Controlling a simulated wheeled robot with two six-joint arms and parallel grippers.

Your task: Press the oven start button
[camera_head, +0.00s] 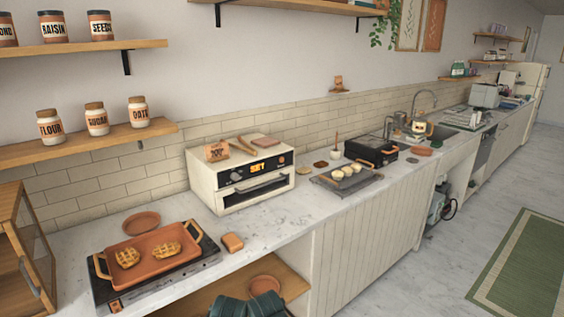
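The oven (205,185) is a cream countertop box standing on the marble counter against the tiled wall. Its dark front panel has a lit display (258,168) that reads "SET" in orange. A round control (235,177) sits left of the display and a small reddish round control (282,160) sits right of it. I cannot tell for certain which of these is the start button. The oven door (258,190) below the panel looks shut. Neither of my grippers is in view.
A terracotta tray (150,268) with two waffle-like pastries sits on a dark cooktop at the left front. A small brown block (233,242) lies before the oven. A dark tray (345,183) with pale rounds is to the right. A cardboard-coloured item (217,151) tops the oven.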

